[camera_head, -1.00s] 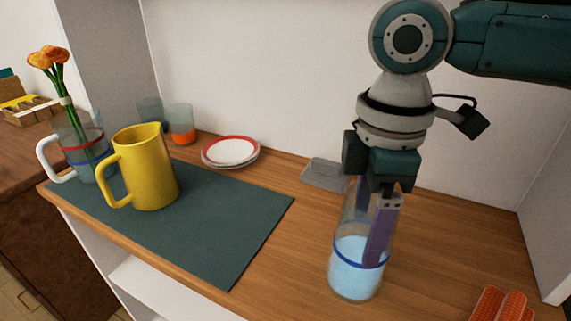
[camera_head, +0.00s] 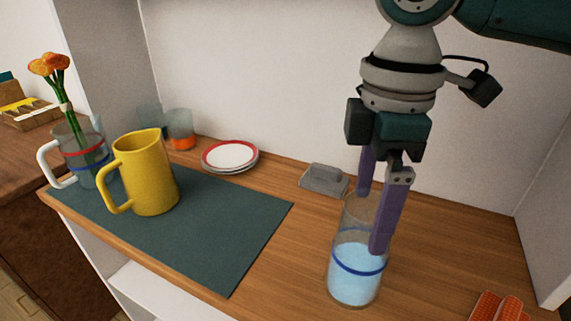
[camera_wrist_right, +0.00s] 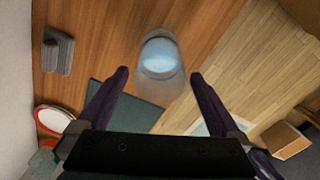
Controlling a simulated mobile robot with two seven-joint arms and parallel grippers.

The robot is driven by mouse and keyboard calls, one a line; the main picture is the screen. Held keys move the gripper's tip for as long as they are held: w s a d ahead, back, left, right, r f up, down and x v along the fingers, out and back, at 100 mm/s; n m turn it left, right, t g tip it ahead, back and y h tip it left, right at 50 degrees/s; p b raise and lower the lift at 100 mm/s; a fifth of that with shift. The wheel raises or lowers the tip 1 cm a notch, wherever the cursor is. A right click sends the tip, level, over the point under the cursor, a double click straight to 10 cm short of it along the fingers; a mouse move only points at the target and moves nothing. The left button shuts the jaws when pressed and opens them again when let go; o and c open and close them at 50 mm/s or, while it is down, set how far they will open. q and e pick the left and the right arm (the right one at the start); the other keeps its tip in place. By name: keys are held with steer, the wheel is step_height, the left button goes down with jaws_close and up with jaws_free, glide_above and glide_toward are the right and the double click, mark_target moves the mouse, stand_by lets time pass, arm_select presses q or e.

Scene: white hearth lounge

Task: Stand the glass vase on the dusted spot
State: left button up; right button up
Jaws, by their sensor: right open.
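The glass vase (camera_head: 352,288) is a clear cylinder with a blue band and pale blue water inside. It stands upright on the bare wooden top, right of the dark mat. In the right wrist view the vase (camera_wrist_right: 158,90) lies between and just beyond the fingertips. My right gripper (camera_head: 372,222) is open, its purple fingers pointing down at the vase's upper part, one in front and one behind. The fingers do not appear closed on the glass. My left gripper is not in view. I cannot make out a dusted spot.
The dark mat (camera_head: 225,235) holds a yellow pitcher (camera_head: 150,180) and a white-handled glass jug (camera_head: 85,165) with orange flowers. Tumblers, stacked plates (camera_head: 230,156) and a grey block (camera_head: 324,180) stand along the back. Orange-red rolls (camera_head: 500,306) lie front right.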

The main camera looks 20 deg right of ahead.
step_height(320, 180, up, 7)
steer(key=s+a+f+m+t+y, duration=0.1)
steer(key=s+a+f+y, duration=0.15)
steer(key=a+f, duration=0.2)
steer(key=s+a+f+m+t+y, duration=0.1)
steer(key=s+a+f, duration=0.25)
steer(key=a, duration=0.25)
steer(key=s+d+f+m+t+h, duration=0.1)
steer(key=s+d+f+m+h, duration=0.1)
steer(key=s+d+m, duration=0.5)
steer(key=s+m+h+p, duration=0.1)
steer(key=s, duration=0.2)
steer(key=shift+d+f+m+t, duration=0.2)
steer(key=shift+f+m+t, duration=0.1)
steer(key=shift+f, duration=0.05)
